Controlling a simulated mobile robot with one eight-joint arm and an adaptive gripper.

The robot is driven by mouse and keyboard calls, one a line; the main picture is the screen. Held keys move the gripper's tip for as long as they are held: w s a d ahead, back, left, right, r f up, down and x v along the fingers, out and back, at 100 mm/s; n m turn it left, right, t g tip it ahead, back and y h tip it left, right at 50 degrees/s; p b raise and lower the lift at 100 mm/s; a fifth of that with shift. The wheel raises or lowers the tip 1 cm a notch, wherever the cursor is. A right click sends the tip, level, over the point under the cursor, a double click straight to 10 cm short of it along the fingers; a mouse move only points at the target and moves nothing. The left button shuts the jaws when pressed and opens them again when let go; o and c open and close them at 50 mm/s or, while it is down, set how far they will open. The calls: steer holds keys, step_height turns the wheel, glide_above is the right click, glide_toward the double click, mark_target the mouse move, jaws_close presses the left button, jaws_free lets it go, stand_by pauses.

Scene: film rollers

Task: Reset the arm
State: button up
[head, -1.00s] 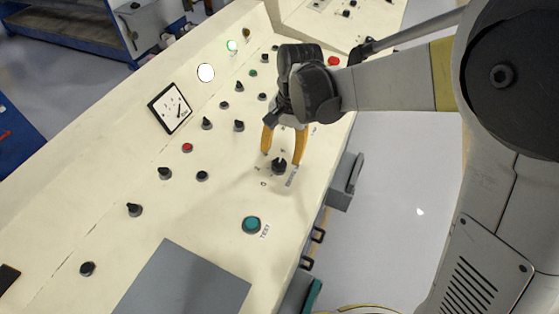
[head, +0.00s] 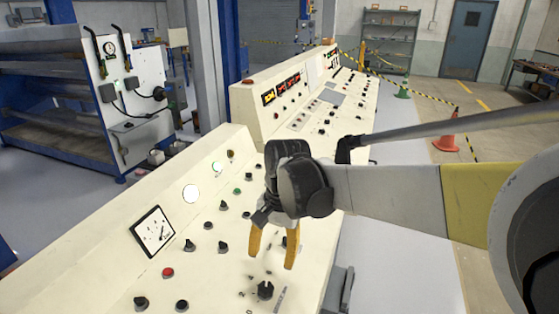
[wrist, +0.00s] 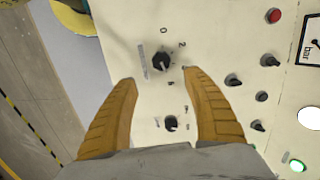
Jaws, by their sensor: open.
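My gripper (head: 272,262) has two orange fingers. It is open and empty, pointing down above the cream control panel (head: 90,275). In the head view a black rotary knob (head: 265,290) sits below the fingertips, apart from them. In the wrist view my gripper (wrist: 158,80) has its fingers spread, and the knob (wrist: 162,61) shows just beyond the tips, with printed marks around it. A second black knob (wrist: 171,123) sits between the fingers in that view. My arm reaches in from the right of the head view.
The panel carries several knobs, a red button (head: 168,272) and a square gauge (head: 153,231). A second console (head: 290,105) stands behind. An orange cone (head: 447,134) stands on the floor at right. The space above the panel is free.

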steer(key=s+d+r+n+t, duration=0.1)
steer(key=s+d+t, duration=0.1)
steer(key=s+d, duration=0.2)
steer(key=s+d+r+n+t+h, duration=0.1)
steer(key=s+d+t, duration=0.2)
steer(key=d, duration=0.7)
steer(key=s+d+r+n+t, duration=0.1)
steer(key=s+d+r+t, duration=0.1)
steer(key=s+d, duration=0.4)
steer(key=shift+d+t, duration=0.3)
steer(key=shift+d, duration=0.6)
steer(key=shift+r, duration=0.1)
